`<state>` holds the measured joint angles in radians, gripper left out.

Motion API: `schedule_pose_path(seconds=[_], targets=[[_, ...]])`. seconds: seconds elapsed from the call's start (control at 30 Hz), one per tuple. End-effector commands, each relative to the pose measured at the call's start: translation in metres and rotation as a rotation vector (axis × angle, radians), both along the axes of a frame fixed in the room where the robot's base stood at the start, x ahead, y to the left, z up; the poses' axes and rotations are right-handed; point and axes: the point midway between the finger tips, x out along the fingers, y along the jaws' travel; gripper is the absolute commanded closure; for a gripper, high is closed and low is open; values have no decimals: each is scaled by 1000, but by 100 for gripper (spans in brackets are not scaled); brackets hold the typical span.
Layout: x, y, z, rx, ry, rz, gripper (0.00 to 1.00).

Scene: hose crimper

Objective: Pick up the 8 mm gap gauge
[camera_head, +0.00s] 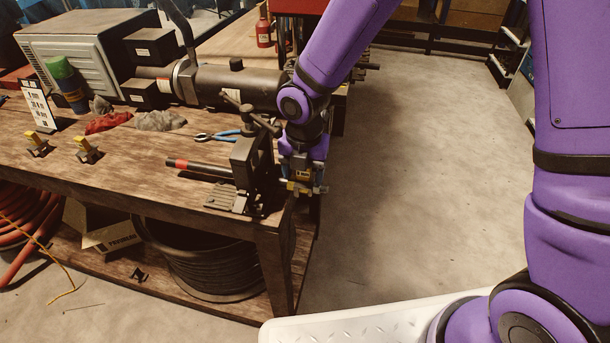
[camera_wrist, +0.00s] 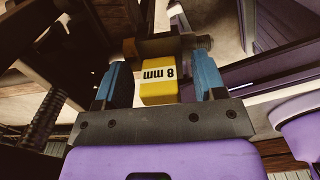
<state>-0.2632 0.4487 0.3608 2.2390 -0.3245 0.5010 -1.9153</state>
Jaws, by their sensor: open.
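The 8 mm gap gauge (camera_wrist: 159,85) is a yellow block with a white "8 mm" label, upside down in the wrist view, with a dark part behind it. My gripper (camera_wrist: 163,88) is open, with one blue finger on each side of the yellow block. A gap shows between each finger and the block. In the head view my gripper (camera_head: 303,183) points down at the right end of the workbench, beside the vise-like clamp (camera_head: 246,165). A bit of yellow shows between its fingers there. What supports the gauge is hard to tell.
Two other yellow-topped gauges (camera_head: 37,144) (camera_head: 87,151) stand at the left of the wooden workbench (camera_head: 150,180). A black-and-red hose piece (camera_head: 203,168) and blue-handled pliers (camera_head: 217,135) lie near the clamp. The large crimper cylinder (camera_head: 235,85) is behind. Floor to the right is clear.

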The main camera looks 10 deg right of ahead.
Motion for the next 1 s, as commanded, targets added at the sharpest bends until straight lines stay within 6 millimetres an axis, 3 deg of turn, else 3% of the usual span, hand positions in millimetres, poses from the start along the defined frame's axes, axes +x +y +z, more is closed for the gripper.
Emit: schedule_pose_path(seconds=[0.03, 0.23, 0.3, 0.67, 1.0], targets=[[0, 0, 0, 0, 0, 0, 43], [0, 0, 0, 0, 0, 0, 89], [0, 0, 0, 0, 0, 0, 94], [0, 0, 6, 1, -1, 0, 94], [1, 0, 51, 2, -4, -2, 94]])
